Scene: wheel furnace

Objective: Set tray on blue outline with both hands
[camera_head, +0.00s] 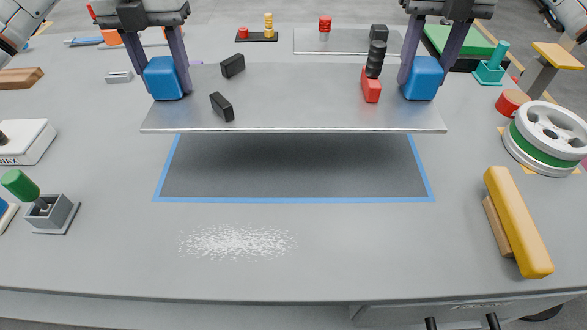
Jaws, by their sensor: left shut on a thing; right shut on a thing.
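A flat grey metal tray (290,100) is held level above the table. The blue outline (290,200) lies on the table, with its front edge and parts of both sides in view; the tray hides its back. A dark shadow lies inside the outline. My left gripper (163,62) is shut on a blue block-shaped handle (163,78) at the tray's left end. My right gripper (431,58) is shut on the matching blue handle (423,78) at the right end. On the tray are black blocks (222,106) and a red block (371,85) with a black stack (376,58).
A white wheel with a green band (548,138) and a yellow bar (519,222) stand at the right. A white box (25,141) and a grey holder with a green-handled tool (50,213) are at the left. White specks (236,242) lie in front of the outline.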

